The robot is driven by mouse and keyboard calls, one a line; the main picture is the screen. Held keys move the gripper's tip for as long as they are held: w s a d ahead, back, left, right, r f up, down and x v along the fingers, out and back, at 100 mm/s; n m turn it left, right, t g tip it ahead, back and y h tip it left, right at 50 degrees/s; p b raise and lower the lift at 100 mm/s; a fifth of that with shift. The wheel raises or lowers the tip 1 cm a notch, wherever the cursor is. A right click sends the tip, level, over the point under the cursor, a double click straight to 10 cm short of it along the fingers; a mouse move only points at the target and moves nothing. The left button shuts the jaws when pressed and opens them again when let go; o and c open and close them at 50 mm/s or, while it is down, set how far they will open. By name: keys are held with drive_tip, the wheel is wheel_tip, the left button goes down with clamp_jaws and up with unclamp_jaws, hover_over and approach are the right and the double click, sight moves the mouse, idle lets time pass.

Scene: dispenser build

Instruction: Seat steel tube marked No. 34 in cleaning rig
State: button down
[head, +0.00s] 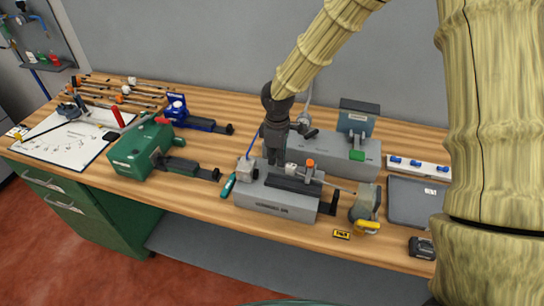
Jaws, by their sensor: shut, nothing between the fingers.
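A grey block-shaped rig (272,208) with a dark label on its front stands near the front edge of the bench in the head view. I take it for the cleaning rig. A thin steel-coloured tube (338,187) lies along its top and reaches out to the right, toward a grey-green upright part (366,202). Its marking is too small to read. An orange knob (310,163) stands above the tube. My gripper (274,162) is shut and empty, pointing down at the back left of this rig. Whether it touches anything is unclear.
A second grey block (362,160) stands behind, with a dark box on it. A green machine (141,152) and a blue one (192,122) stand left. Several rods (125,90) lie at the back left. A grey tray (414,200) is right. Bare wood shows at front left.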

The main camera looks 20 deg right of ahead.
drive_tip(key=shift+w+a, duration=0.7)
drive_tip(key=shift+a, duration=0.3)
drive_tip(key=shift+d, duration=0.1)
drive_tip(key=shift+r+p, duration=0.7)
drive_tip(key=shift+r, duration=0.1)
